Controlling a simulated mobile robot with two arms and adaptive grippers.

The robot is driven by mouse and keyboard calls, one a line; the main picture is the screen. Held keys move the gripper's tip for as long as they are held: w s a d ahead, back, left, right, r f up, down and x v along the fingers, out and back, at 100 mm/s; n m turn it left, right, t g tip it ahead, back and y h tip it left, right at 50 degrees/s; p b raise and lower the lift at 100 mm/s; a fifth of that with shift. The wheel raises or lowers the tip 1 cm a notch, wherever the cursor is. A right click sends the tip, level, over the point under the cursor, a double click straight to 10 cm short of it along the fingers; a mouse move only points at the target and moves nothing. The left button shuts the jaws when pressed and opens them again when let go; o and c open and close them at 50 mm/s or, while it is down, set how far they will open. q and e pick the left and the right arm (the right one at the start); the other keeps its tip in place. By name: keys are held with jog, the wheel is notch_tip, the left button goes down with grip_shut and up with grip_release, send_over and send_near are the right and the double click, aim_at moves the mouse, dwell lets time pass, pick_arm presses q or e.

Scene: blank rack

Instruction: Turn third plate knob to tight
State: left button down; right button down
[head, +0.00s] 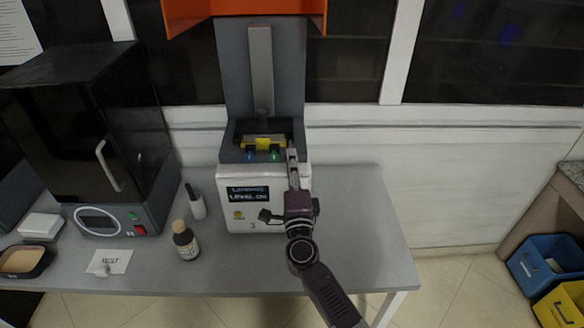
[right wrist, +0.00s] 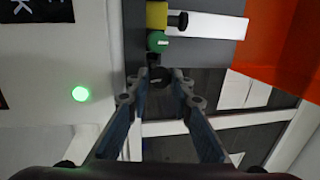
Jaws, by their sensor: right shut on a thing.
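The printer (head: 268,205) has a grey recess with a yellow plate part (head: 263,143), which also shows in the right wrist view (right wrist: 157,14). A blue knob (head: 249,156) and a green knob (head: 275,155) sit along its front. The green knob (right wrist: 157,42) has a pale line across it in the right wrist view. My right gripper (head: 291,148) reaches the right end of this row. In the right wrist view its fingertips (right wrist: 160,80) are closed on a dark round knob (right wrist: 160,76), beside the green one. The fingers hide this knob in the head view. My left gripper is not in view.
An orange cover (head: 245,8) is raised above the printer. A dark bottle (head: 185,240) and a white bottle (head: 196,202) stand left of it. A black oven-like box (head: 85,140) stands further left. The table's right side (head: 365,220) is clear.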

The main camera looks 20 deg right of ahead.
jog(key=shift+f+m+h, duration=0.1)
jog(key=shift+m+h, duration=0.2)
jog(key=shift+m, duration=0.5)
jog(key=c, duration=2)
grip_release()
jog(key=shift+s, duration=0.1)
jog(key=v, duration=1.2)
